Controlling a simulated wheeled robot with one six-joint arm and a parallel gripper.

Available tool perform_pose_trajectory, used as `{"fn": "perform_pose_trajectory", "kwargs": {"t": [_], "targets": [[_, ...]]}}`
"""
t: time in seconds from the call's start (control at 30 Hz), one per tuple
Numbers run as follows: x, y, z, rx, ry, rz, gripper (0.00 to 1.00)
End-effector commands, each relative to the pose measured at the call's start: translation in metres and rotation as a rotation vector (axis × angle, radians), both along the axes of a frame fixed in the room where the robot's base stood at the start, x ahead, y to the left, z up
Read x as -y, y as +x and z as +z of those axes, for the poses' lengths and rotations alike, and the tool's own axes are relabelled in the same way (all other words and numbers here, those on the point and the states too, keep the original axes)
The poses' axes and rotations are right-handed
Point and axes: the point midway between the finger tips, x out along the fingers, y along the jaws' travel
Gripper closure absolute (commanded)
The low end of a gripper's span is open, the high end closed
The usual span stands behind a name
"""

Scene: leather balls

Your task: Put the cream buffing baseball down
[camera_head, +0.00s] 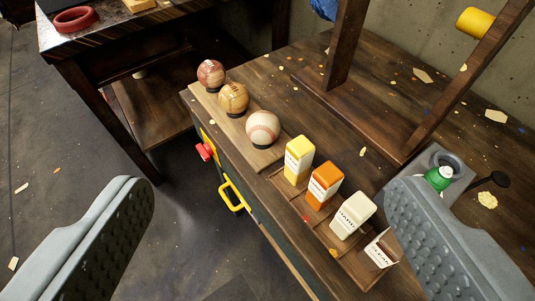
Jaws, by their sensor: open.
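The cream baseball (263,129) with red stitching sits on a dark ring at the near right end of a wooden board on the workbench. A tan ball (233,98) and a reddish-brown ball (211,74) sit in a row behind it on the same board (264,158). My gripper (270,240) is open and empty. Its two grey padded fingers are wide apart in the foreground, with the balls beyond them and touching neither finger.
Yellow (299,160), orange (324,186) and white (352,216) boxes stand in a tray right of the board, with another pale box (380,250). A wooden frame (375,130) rises behind. A red knob (204,151) and yellow handle (233,197) stick out from the bench front.

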Motion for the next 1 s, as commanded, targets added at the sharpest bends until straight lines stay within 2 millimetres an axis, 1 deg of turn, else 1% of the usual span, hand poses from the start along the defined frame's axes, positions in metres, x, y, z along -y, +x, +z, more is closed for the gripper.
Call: {"fn": "perform_pose_trajectory", "kwargs": {"t": [0.03,0.1,0.37,0.6,0.8,0.9,1.0], "targets": [[0.001,0.015,-0.003,-0.042,0.003,0.001,0.18],[0.003,0.030,-0.007,-0.099,0.005,0.006,0.18],[0.008,0.089,-0.028,-0.304,0.026,0.031,0.18],[0.013,0.140,-0.052,-0.490,0.053,0.068,0.18],[0.017,0.179,-0.075,-0.637,0.080,0.106,0.18],[0.019,0.195,-0.085,-0.696,0.094,0.125,0.18],[0.020,0.205,-0.092,-0.738,0.104,0.139,0.18]]}}
